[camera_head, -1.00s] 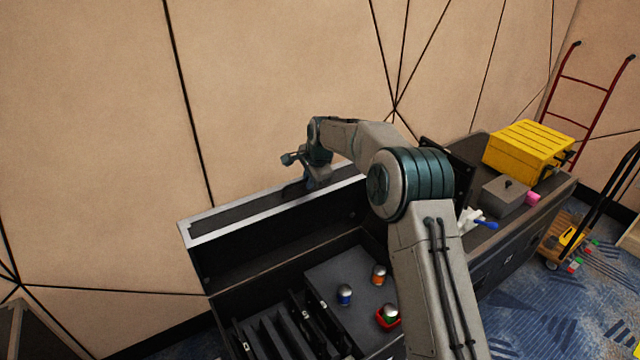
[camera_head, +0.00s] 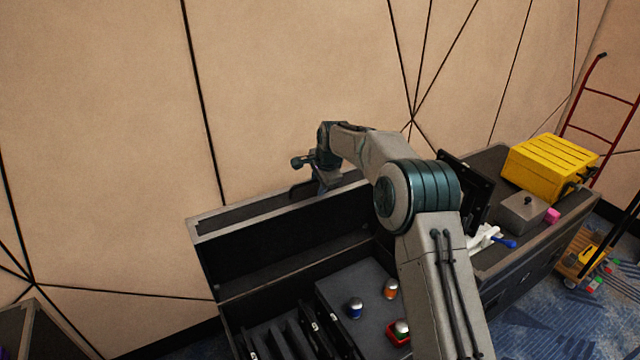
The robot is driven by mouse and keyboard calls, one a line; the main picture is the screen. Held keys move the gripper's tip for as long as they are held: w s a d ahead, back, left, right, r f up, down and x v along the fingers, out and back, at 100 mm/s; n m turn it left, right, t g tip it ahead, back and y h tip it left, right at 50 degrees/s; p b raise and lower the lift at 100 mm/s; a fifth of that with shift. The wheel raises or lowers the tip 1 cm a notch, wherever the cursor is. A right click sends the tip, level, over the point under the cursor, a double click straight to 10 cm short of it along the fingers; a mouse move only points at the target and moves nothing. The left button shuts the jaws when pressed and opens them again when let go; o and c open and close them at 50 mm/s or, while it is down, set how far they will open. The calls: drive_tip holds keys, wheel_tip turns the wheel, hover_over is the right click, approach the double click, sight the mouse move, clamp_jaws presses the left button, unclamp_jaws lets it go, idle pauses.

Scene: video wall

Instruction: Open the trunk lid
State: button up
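The black trunk (camera_head: 262,312) stands against the wall, and its inside shows. Its lid (camera_head: 280,245) stands raised at the back, roughly upright, with a grey metal rim along the top. My gripper (camera_head: 318,190) is at the lid's top edge, right of the lid's middle. Its fingers are small and dark here, and I cannot tell whether they are open, shut or touching the rim. My arm hides the right part of the lid and trunk.
At right, a dark case carries a yellow box (camera_head: 550,167) and a grey box (camera_head: 521,211). A red hand truck (camera_head: 603,130) stands beyond.

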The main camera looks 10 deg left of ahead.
drive_tip(key=shift+s+a, duration=0.1)
drive_tip(key=shift+s+r, duration=0.1)
drive_tip(key=shift+r, duration=0.35)
drive_tip(key=b+v, duration=0.2)
drive_tip(key=v, duration=1.1)
drive_tip(key=shift+b, duration=0.35)
